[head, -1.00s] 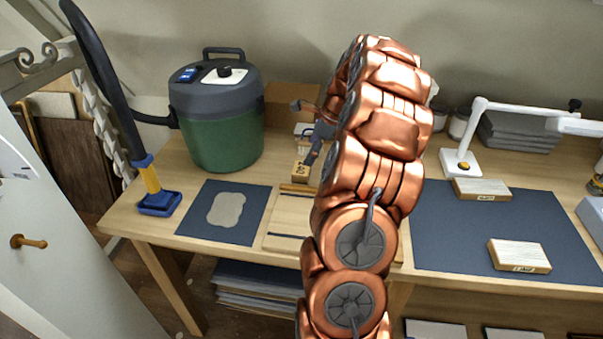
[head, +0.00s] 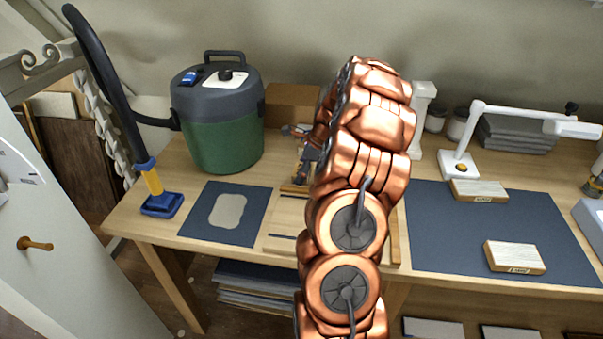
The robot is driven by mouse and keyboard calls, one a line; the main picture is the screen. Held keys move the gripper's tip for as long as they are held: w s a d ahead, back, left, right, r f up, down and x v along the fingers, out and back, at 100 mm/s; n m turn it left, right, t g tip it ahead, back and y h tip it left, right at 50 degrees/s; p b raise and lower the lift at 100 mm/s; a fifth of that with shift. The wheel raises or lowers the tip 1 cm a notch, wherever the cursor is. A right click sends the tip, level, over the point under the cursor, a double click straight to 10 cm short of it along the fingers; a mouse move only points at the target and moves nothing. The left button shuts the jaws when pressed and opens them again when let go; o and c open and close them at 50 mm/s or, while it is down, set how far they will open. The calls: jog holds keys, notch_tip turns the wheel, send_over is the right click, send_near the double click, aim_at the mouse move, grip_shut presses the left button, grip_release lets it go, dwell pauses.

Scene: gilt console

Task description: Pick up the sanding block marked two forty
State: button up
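My gripper (head: 306,160) is over the wooden tray area at the middle of the bench, mostly hidden behind my copper-coloured arm. A small wooden piece (head: 299,176), perhaps a sanding block, shows just below it; I cannot tell whether they touch or whether the fingers are open. Two other pale wooden sanding blocks lie on the right blue mat (head: 440,215). One is the back block (head: 480,189) and the other is the front block (head: 514,257). Both have small labels on their front edges, too small to read for sure.
A green and grey vacuum (head: 222,125) with a blue-footed hose nozzle (head: 160,203) stands at left. A small blue mat (head: 200,232) holds a sanding sheet (head: 229,211). A white lamp (head: 462,140) and a white column (head: 421,105) stand at the back right.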

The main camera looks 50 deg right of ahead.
aim_at(297, 170)
jog(key=c, duration=1.3)
jog(key=shift+r+b, duration=0.65)
jog(key=shift+r, duration=0.95)
jog(key=shift+c, duration=0.2)
jog(key=shift+a+r, duration=0.15)
jog(key=shift+r, duration=0.05)
jog(key=s+a+b, duration=0.1)
jog(key=s+a, duration=0.2)
jog(key=a, duration=0.1)
jog(key=s+a+r+b, duration=0.1)
jog(key=s+a, duration=0.2)
jog(key=a, duration=0.1)
jog(key=s+a+b, duration=0.1)
jog(key=s+a, duration=0.2)
jog(key=a, duration=0.2)
jog(key=shift+r, duration=0.15)
